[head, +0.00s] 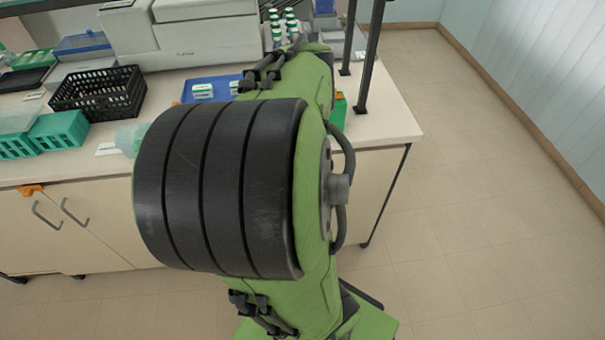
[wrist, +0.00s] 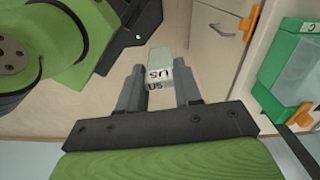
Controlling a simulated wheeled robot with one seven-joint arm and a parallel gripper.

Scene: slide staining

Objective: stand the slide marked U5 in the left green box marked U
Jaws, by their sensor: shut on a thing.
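My gripper (wrist: 158,85) is shut on a slide (wrist: 160,70) in the wrist view. The slide is pale and translucent, with a white end marked U5 in dark letters facing the camera, and sits between the two grey fingers. In the head view my arm hides the gripper and slide. Two green boxes (head: 60,130) stand side by side at the left of the bench; I cannot read their marks there. In the wrist view a green box (wrist: 284,62) stands at the right, beyond the fingers, with a label that seems to read C. No label U is legible.
A black crate (head: 98,92) stands behind the green boxes. A blue tray (head: 222,82) holds small white and green packs. White machines and bottles (head: 285,24) line the back. An orange clip (head: 31,190) sits on the bench's front edge. Open floor lies right of the bench.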

